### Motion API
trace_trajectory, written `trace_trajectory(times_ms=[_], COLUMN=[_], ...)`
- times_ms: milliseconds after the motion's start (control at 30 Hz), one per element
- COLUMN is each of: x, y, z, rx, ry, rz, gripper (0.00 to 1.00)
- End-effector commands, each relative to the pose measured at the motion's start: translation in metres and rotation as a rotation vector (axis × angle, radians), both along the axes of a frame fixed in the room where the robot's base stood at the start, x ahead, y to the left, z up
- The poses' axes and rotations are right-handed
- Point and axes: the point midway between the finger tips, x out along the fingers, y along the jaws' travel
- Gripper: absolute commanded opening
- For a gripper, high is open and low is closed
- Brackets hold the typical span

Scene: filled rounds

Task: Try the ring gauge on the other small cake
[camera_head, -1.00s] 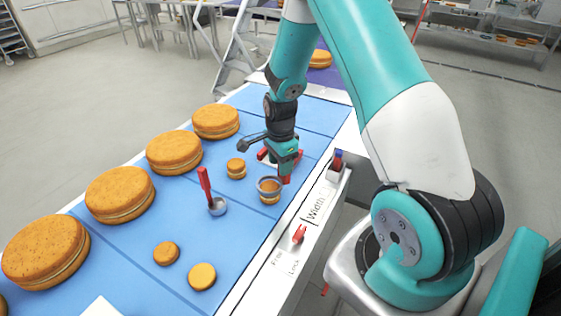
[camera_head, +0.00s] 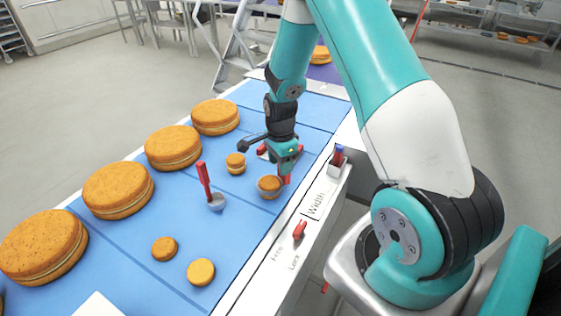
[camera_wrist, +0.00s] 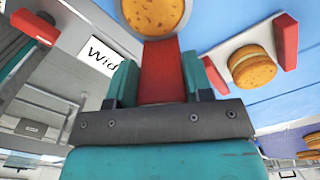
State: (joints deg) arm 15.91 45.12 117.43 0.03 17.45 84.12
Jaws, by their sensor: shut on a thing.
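My gripper (camera_head: 285,175) is shut on the red handle of the ring gauge (camera_head: 260,191). The metal ring sits low around a small cake (camera_head: 270,182), whose orange top shows inside it. In the wrist view the red handle (camera_wrist: 162,72) runs between my jaws to the ring, with the cake top (camera_wrist: 152,12) inside. I cannot tell whether ring and cake touch. Another small cake (camera_head: 235,160) stands free on the blue belt, left of the ring. The wrist view also shows a small layered cake (camera_wrist: 252,68) between two red blocks.
A second metal piece with a red handle (camera_head: 204,178) stands on the blue belt (camera_head: 240,220). Two small cakes, one darker (camera_head: 164,249) and one lighter (camera_head: 201,271), lie nearer. Several large cakes (camera_head: 118,188) line the far edge. A "Width" rail (camera_head: 315,205) borders the right.

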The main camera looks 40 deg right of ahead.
Motion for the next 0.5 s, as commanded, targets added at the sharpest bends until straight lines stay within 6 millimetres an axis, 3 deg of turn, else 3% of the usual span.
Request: trace_trajectory(times_ms=[500], x=[0.0001], y=[0.0000], z=[-0.0111], rx=[0.000], ry=[0.000], rz=[0.000], gripper=[0.22])
